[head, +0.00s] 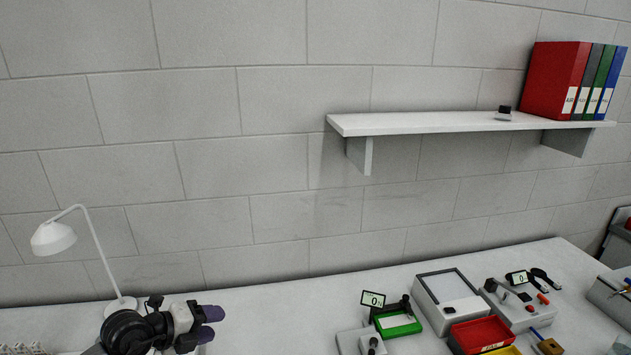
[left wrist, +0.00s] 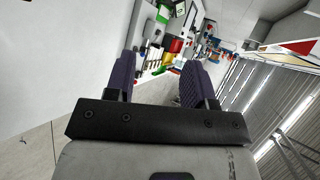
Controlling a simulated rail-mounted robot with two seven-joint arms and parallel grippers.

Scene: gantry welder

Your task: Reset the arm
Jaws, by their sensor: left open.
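My left gripper (head: 208,324) is at the lower left of the head view, pointing right, over the front of the white worktable. Its two purple fingers are apart with nothing between them. In the left wrist view the left gripper (left wrist: 160,78) shows the same two padded fingers spread, with a gap through which the far table shows. My right arm and right gripper are in neither view.
A white desk lamp (head: 100,255) stands just behind my left gripper. A green-framed device (head: 398,325), a grey box (head: 447,300), a red bin (head: 482,334) and a control box (head: 520,308) crowd the right. A shelf (head: 430,124) holds several binders (head: 555,80). Table between lamp and devices is clear.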

